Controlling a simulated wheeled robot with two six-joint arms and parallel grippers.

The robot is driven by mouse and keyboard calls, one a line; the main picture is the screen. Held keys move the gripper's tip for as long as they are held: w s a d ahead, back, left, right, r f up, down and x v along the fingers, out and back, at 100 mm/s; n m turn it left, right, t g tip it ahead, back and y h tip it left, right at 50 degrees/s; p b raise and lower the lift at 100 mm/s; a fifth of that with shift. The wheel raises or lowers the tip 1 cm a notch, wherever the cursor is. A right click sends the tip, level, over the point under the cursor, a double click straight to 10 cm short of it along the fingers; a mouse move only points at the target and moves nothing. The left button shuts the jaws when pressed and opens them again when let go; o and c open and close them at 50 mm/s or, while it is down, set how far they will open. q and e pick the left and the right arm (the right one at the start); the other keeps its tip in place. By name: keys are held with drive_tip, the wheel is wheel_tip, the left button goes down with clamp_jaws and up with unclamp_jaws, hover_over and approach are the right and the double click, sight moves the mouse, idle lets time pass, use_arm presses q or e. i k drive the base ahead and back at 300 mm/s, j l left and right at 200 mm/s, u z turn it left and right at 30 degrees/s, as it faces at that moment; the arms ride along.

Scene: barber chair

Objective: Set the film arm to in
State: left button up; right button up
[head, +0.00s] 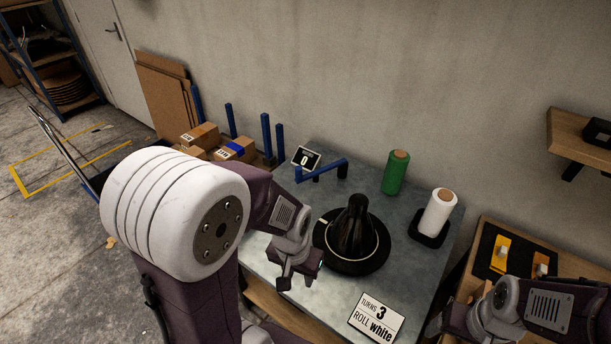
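The film arm (322,169) is a blue bar on a dark post at the back left of the grey table (404,262). It reaches right, behind a round black turntable (352,264) that bears a dark, cone-shaped load (353,222). My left gripper (298,280) is in front of the film arm and left of the turntable, pointing down. Its fingertips look apart with nothing between them. My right gripper (447,325) is low at the right, partly cut off by the lower edge; its fingers are unclear.
A green roll (395,173) and a white roll (437,213) on a black base (428,238) stand at the back right. A small display (306,158) reads 0. Boxes (201,136) stand beyond the table at left.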

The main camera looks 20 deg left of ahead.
sight(299, 178)
drive_tip(key=j+z, duration=0.5)
drive_tip(key=k+j+z, duration=0.15)
drive_tip(key=j+z, duration=0.3)
drive_tip(key=j, duration=0.25)
